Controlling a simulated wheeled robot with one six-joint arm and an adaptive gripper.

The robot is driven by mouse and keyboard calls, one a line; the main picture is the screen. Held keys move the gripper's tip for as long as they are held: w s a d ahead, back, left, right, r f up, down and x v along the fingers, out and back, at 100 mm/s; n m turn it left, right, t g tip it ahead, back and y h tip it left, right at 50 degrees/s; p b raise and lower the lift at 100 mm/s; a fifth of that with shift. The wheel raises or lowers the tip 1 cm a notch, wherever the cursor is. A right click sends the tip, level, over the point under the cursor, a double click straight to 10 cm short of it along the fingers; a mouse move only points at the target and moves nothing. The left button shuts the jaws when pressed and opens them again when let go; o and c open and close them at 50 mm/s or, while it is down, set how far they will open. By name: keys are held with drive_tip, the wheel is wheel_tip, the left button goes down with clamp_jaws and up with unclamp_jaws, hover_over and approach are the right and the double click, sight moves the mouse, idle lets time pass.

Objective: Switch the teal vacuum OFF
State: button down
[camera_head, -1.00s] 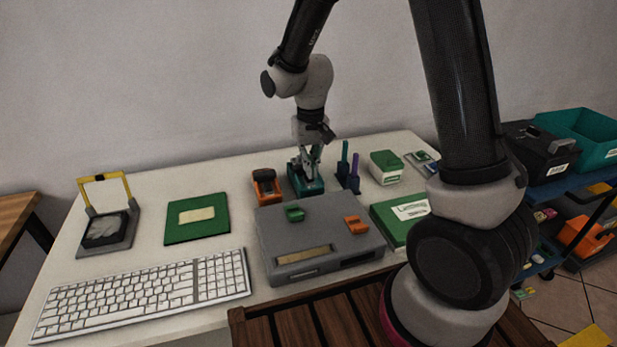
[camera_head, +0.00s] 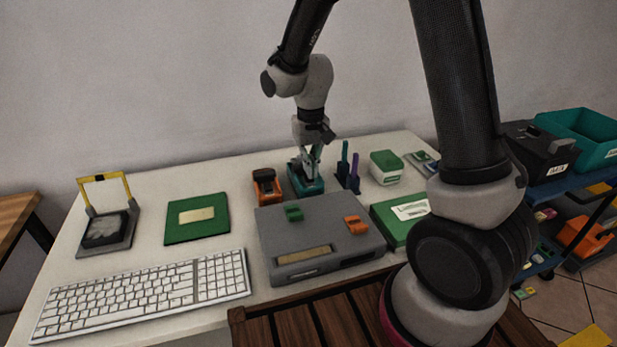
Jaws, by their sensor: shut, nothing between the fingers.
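A small teal device (camera_head: 308,187), which I take for the teal vacuum, stands on the white table behind the grey box. My gripper (camera_head: 312,162) points down right over it, with its fingers shut and nothing seen between them. The fingertips are at or just above the device's top; I cannot tell whether they touch it. My fingers hide part of the device's upper side, and its switch and the switch's position cannot be made out.
An orange device (camera_head: 266,186) stands close on the left and a pen holder (camera_head: 348,181) with pens close on the right. A grey box (camera_head: 318,233) with green and orange switches lies in front. A green-lidded tub (camera_head: 386,167), green book (camera_head: 400,222) and keyboard (camera_head: 150,295) are farther off.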

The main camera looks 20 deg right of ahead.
drive_tip(key=shift+f, duration=1.15)
idle(0.5)
drive_tip(key=shift+r, duration=3.5)
drive_tip(key=s+d+r+t, duration=0.2)
drive_tip(key=s+d+r, duration=0.5)
drive_tip(key=s, duration=0.4)
drive_tip(key=s+d+r+t, duration=0.2)
drive_tip(key=s+d+r, duration=0.6)
drive_tip(key=s, duration=0.3)
drive_tip(key=shift+s+r, duration=0.25)
drive_tip(key=shift+r, duration=0.4)
